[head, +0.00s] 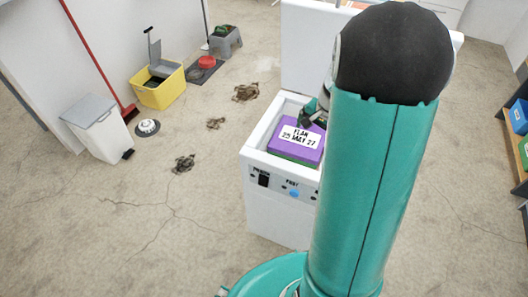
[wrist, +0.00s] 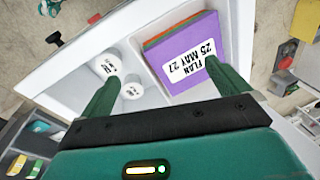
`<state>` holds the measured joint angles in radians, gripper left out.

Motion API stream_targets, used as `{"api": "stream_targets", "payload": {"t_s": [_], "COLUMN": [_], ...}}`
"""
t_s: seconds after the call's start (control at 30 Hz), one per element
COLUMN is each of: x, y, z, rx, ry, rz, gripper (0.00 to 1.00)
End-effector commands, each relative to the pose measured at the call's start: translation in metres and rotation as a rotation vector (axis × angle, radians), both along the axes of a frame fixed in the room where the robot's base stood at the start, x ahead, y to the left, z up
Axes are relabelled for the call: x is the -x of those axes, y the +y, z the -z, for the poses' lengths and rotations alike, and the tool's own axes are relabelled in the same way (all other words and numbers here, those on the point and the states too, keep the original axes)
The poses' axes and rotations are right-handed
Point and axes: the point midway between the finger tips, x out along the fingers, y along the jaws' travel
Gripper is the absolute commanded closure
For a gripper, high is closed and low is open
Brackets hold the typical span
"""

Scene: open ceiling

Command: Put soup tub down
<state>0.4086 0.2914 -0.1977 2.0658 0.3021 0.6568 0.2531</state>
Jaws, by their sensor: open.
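My gripper (wrist: 165,85) is open, its two green fingers spread wide over the open white freezer (wrist: 262,30), with nothing seen between them. In the head view my gripper (head: 316,112) is mostly hidden behind my arm, close to the purple box. Two white round tubs (wrist: 108,62) stand in the left compartment by the left finger; their label is too small to read, so I cannot tell which is the soup tub. A purple box (wrist: 190,50) labelled "FLAN 25 MAY 27" lies in the other compartment, beside the right finger; it also shows in the head view (head: 288,150).
The freezer lid (head: 305,50) stands raised behind. Dark brown clumps (head: 184,163) lie on the floor. A shelf (head: 520,150) stands at the right edge.

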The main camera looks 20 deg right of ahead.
Motion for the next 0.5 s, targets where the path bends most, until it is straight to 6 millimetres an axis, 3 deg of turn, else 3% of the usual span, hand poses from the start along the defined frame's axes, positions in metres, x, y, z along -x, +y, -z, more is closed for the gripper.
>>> {"api": "stream_targets", "payload": {"t_s": [0.03, 0.2, 0.5], "x": [-0.001, 0.008, 0.055], "y": [0.02, 0.078, 0.169], "z": [-0.022, -0.076, -0.148], "rx": [0.011, 0.052, 0.157], "ry": [-0.024, -0.08, -0.171], "rz": [-0.062, -0.254, -0.589], "gripper": [0.0, 0.0, 0.0]}}
